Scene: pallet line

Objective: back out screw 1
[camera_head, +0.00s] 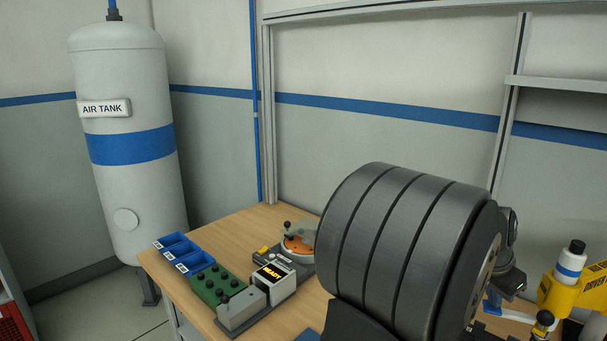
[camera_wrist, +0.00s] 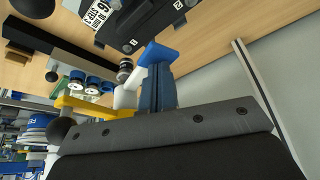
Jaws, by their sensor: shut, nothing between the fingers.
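My gripper (camera_wrist: 157,62) shows in the wrist view as a narrow pair of blue fingers, closed together with nothing seen between them. In the head view my own dark arm covers much of the right side and hides most of the hand. A black fixture (camera_wrist: 140,22) with a white label and small numbered marks lies beyond the fingertips in the wrist view, apart from them. I cannot make out which screw is screw 1. A yellow stand marked DRIVER (camera_head: 585,290) is at the far right of the head view.
The wooden table (camera_head: 235,228) carries blue bins (camera_head: 180,250), a green block with black knobs (camera_head: 218,288), a grey box reading READY (camera_head: 272,275) and an orange round part (camera_head: 298,244). An air tank (camera_head: 130,190) stands left.

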